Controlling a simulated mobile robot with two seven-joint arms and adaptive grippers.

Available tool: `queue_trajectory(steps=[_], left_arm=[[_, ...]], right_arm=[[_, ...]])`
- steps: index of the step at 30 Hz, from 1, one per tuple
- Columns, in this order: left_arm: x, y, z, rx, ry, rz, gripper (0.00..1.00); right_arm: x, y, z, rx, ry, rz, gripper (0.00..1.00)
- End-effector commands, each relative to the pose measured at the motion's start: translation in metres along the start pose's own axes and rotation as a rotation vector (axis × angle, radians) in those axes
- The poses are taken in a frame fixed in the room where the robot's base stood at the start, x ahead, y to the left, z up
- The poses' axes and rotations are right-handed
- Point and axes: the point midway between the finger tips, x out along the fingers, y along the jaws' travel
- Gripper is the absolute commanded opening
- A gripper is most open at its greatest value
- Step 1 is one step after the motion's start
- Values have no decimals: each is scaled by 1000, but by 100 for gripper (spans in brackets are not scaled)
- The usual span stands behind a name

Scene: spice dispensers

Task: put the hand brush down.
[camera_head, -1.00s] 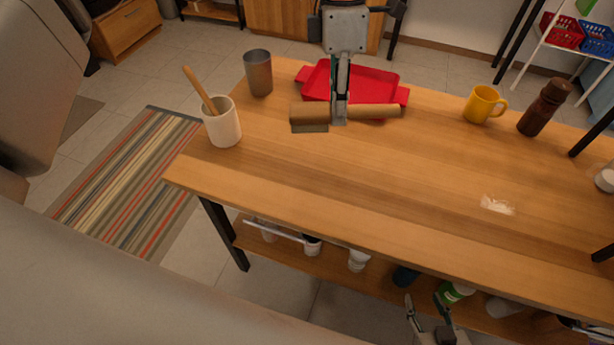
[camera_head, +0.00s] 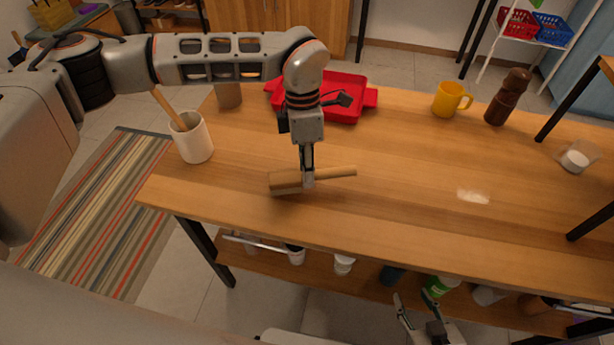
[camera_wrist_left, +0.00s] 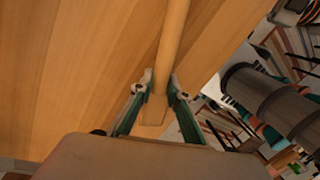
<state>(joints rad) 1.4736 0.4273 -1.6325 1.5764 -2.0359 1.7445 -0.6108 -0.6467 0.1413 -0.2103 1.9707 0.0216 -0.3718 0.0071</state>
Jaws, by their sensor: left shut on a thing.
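The hand brush (camera_head: 338,172) has a light wooden handle pointing right and a thicker brush head to the left. My left gripper (camera_head: 308,181) comes down from above and is shut on it near the middle. The brush is low over the front left part of the table (camera_head: 400,215); I cannot tell whether it touches. In the left wrist view the wooden handle (camera_wrist_left: 173,40) runs up from between the two fingertips (camera_wrist_left: 160,84), with table planks behind. My right gripper (camera_head: 422,318) is at the bottom, in front of the table, its fingers apart and empty.
A red tray (camera_head: 348,106), metal cup (camera_head: 229,96), white crock (camera_head: 193,140), yellow mug (camera_head: 446,99) and pepper mill (camera_head: 507,97) stand on the table. A white patch (camera_head: 473,196) lies right of the brush. The table is clear around the brush.

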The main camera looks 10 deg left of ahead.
Motion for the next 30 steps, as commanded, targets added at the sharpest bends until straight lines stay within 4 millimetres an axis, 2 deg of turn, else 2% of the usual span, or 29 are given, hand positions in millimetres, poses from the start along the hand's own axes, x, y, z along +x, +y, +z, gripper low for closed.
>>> queue_trajectory(steps=[1,4,16,17,18,30], left_arm=[[10,1,0,-1,2,-4,0],[21,3,0,0,0,-3,0],[26,5,-1,0,1,-1,0],[25,5,-1,0,1,-1,24],[25,5,-1,0,1,-1,33],[21,4,0,0,0,0,33]], right_arm=[[0,0,0,0,0,0,40],[1,0,1,1,0,1,40],[2,0,0,1,1,1,40],[1,0,0,1,2,2,40],[1,0,0,1,2,2,40],[1,1,-2,0,4,2,40]])
